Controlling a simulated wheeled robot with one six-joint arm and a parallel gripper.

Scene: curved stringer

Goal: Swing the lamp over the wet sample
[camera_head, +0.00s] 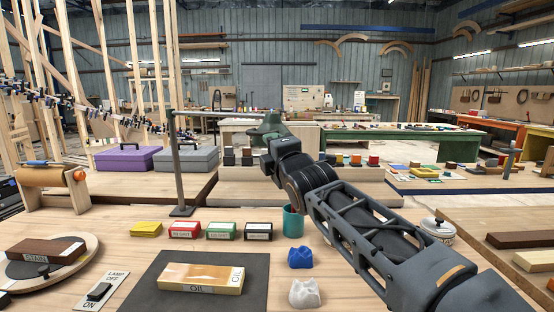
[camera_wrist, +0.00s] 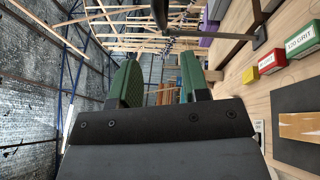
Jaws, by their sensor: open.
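The lamp's dark post (camera_head: 178,165) stands on a small base behind the coloured boxes. In the wrist view the post (camera_wrist: 210,34) crosses the top. My gripper (camera_wrist: 160,82) is open, its green fingers apart with nothing between them. In the head view it is close to the shade, but whether they touch cannot be told. A pale sample marked OIL (camera_head: 200,278) lies on a dark mat (camera_head: 157,296). A dark sample marked STAIN (camera_head: 45,250) lies on a round board (camera_head: 88,258). Wetness is unclear.
A lamp switch (camera_head: 99,291) sits at the front left. Yellow (camera_head: 146,229), red (camera_head: 184,229), green (camera_head: 221,231) and black (camera_head: 258,231) boxes stand in a row. A teal cup (camera_head: 293,222), blue lump (camera_head: 300,257) and white lump (camera_head: 304,294) are near my arm.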

